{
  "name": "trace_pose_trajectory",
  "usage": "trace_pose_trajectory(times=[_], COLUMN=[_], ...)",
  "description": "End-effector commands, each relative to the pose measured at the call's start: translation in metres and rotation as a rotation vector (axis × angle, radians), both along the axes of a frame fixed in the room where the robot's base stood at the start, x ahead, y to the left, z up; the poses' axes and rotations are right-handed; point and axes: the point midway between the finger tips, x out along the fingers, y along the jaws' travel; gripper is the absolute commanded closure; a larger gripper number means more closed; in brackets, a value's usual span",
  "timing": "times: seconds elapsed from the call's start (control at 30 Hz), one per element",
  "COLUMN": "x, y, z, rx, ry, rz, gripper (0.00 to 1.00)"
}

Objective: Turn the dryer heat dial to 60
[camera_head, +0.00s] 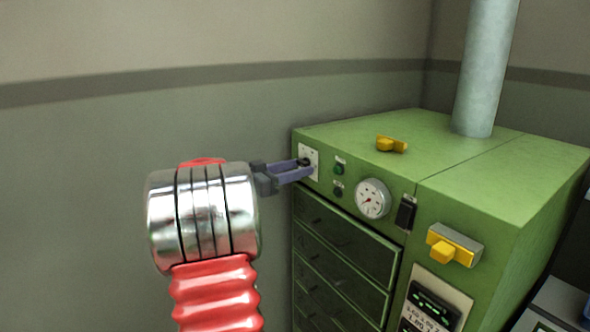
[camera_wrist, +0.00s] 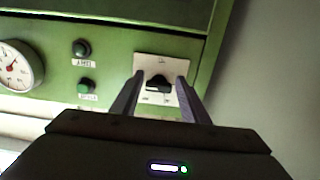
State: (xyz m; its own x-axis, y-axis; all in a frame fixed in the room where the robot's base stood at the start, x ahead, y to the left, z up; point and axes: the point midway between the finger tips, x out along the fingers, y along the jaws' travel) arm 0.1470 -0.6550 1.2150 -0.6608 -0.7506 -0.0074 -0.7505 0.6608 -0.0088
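The green dryer (camera_head: 450,146) stands at the right in the head view. Its heat dial is a black knob (camera_wrist: 158,83) on a white plate (camera_wrist: 163,68) with small markings, too small to read. In the head view the plate (camera_head: 309,153) shows at the upper left of the dryer's front, partly hidden by my gripper. My gripper (camera_head: 303,170) reaches the plate from the left. In the wrist view its two fingers (camera_wrist: 160,78) are apart, one on each side of the knob. I cannot tell whether either finger touches it.
Right of the dial in the head view are two buttons (camera_head: 339,168), a round gauge (camera_head: 373,199) and a black switch (camera_head: 406,212). Drawers (camera_head: 345,238) lie below. A yellow handle (camera_head: 453,247) sticks out at the right. Left of the dryer is bare wall.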

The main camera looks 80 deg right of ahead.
Motion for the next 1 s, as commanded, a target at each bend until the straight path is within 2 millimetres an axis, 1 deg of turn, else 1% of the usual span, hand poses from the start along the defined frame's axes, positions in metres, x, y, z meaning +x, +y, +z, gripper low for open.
trace_pose_trajectory(times=[0.03,0.13,0.4,0.57,0.77,1.0], x=[0.000,0.000,0.001,0.008,0.026,0.054], y=[0.000,0.000,0.001,0.007,0.028,0.059], z=[0.002,0.003,0.005,0.005,0.005,0.005], rx=[-0.003,-0.005,-0.008,-0.009,-0.009,-0.009], ry=[0.000,0.000,0.000,0.001,-0.001,-0.001], rz=[0.000,0.000,0.001,0.002,0.004,0.004], gripper=[0.55,0.48,0.48,0.48,0.48,0.48])
